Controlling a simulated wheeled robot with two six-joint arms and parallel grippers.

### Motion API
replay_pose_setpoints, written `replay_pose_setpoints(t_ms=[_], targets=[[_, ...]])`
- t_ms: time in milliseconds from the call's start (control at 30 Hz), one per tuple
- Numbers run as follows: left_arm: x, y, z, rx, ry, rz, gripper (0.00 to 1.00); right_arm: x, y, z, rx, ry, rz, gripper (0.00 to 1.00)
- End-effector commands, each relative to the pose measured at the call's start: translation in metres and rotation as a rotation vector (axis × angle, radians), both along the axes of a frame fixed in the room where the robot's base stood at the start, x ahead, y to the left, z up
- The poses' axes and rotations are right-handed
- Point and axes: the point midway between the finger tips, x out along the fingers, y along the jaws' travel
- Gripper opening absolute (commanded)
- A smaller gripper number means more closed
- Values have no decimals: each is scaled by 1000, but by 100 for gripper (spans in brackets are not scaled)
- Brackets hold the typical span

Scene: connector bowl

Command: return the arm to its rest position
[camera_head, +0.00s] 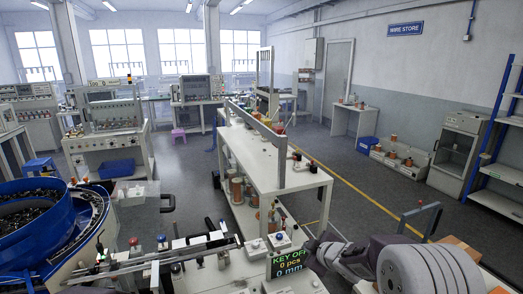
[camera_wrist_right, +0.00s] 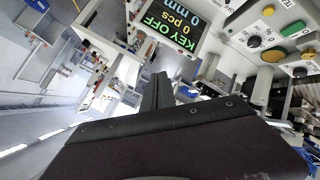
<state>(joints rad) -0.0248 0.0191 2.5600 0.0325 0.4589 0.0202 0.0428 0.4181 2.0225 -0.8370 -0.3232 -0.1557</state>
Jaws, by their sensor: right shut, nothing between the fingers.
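My right gripper (camera_head: 314,245) is low in the head view, just right of the small display, with my grey arm behind it. In the right wrist view its dark fingers (camera_wrist_right: 157,92) are together and empty, with a dark housing filling the bottom of the picture. The display (camera_head: 290,262) reads KEY OFF, 0 pcs, 0 mm; it also shows tilted at the top of the right wrist view (camera_wrist_right: 165,24). My left gripper is not in view.
A blue bowl feeder (camera_head: 40,222) full of small dark parts stands at the left. A white bench (camera_head: 275,165) with copper spools runs through the middle. A panel with knobs and buttons (camera_wrist_right: 275,35) is near the gripper.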

Motion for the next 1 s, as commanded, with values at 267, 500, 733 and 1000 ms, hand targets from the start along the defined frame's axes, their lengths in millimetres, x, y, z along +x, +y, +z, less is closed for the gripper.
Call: replay_pose_setpoints(t_ms=[267,500,733,1000], targets=[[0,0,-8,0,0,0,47,-202,-35,-57,264,519,-675,0],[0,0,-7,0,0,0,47,-294,-26,-92,336,841,-937,0],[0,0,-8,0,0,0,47,-299,-26,-93,334,864,-956,0],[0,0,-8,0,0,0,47,-299,-26,-93,333,862,-955,0]])
